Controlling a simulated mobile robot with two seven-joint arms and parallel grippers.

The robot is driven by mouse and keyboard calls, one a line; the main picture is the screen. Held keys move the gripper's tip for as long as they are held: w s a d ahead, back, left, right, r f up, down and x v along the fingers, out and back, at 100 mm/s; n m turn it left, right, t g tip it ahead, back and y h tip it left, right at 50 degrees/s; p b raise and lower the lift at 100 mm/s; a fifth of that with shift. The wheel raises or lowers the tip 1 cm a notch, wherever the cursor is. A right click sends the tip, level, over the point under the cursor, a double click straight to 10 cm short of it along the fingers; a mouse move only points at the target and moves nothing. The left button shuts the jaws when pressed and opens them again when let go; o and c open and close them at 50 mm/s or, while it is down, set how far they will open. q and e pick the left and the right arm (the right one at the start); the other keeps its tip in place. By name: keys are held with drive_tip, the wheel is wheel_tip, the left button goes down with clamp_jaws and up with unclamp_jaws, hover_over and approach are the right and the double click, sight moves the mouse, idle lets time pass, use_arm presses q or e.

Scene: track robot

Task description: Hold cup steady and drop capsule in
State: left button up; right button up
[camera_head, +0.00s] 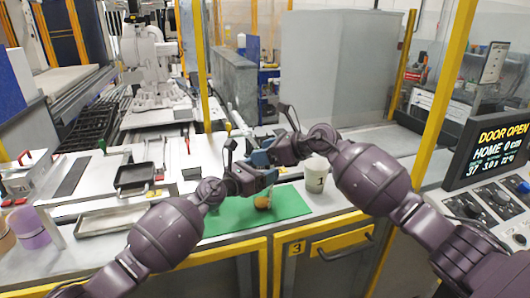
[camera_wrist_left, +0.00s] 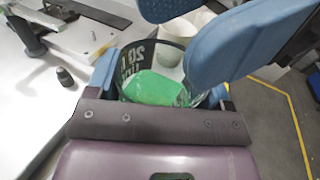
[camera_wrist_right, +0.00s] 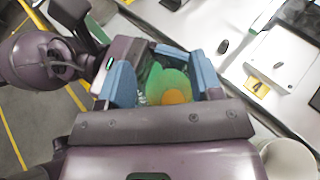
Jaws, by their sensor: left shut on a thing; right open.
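My left gripper (camera_head: 262,178) is shut on a clear, dark-rimmed cup with dark lettering (camera_wrist_left: 140,58), seen between its fingers in the left wrist view. Green shows through the cup. An orange thing (camera_head: 262,201) shows just below this gripper in the head view. In the right wrist view it looks like a round orange patch (camera_wrist_right: 175,97) within green, between the right fingers. I cannot tell whether it is the capsule or the cup's contents. My right gripper (camera_head: 268,154) is open, right above the left one; its blue fingers (camera_wrist_left: 250,40) loom over the cup.
A green mat (camera_head: 290,203) lies on the bench under both grippers. A white cup marked 1 (camera_head: 317,174) stands at its right edge. A black pan (camera_head: 135,176) and a metal tray (camera_head: 112,219) lie to the left. A purple cup (camera_head: 30,228) is at the far left.

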idle(0.4)
drive_tip(key=shift+r, duration=3)
use_arm(q)
drive_tip(key=o, duration=1)
